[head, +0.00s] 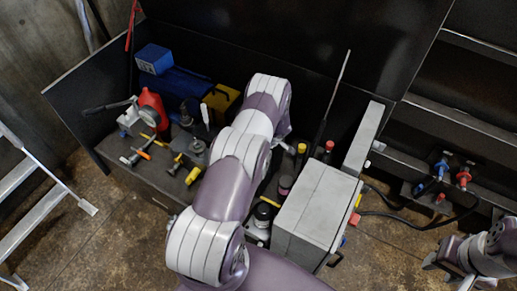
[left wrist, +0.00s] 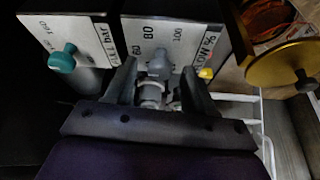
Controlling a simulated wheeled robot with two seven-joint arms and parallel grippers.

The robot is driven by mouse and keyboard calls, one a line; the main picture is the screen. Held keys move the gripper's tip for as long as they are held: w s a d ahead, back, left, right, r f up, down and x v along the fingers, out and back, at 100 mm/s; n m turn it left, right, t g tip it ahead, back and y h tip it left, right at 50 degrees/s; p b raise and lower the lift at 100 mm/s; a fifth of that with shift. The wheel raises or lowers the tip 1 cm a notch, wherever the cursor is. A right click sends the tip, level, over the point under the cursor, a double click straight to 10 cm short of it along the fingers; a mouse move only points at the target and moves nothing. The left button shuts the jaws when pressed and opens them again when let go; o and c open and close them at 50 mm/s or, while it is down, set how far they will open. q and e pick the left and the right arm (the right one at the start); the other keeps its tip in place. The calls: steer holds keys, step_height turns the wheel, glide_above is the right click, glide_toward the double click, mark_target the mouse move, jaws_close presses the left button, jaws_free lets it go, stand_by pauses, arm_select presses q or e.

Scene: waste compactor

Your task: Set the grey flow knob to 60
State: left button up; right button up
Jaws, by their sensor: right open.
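The grey flow knob (left wrist: 157,66) is in the left wrist view, in front of a pale dial plate (left wrist: 180,42) marked 60, 80, 100 and "FLOW %". My left gripper (left wrist: 159,78) has one finger on each side of the knob, with narrow gaps visible, so it looks open around it. Which number the knob points to cannot be told. In the head view my left arm hides its gripper and the knob. My right gripper (head: 446,262) is open and empty at the lower right of the head view.
A teal knob (left wrist: 62,60) stands on a neighbouring plate, left of the grey one. A small yellow part (left wrist: 206,73) and a gold disc (left wrist: 285,50) are to its right. In the head view, a grey box (head: 318,208) and a cluttered bench (head: 150,185) flank my left arm.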

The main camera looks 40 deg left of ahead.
arm_select(q)
steer(key=v, duration=1.2)
steer(key=shift+d+r, duration=0.2)
steer(key=shift+r, duration=0.1)
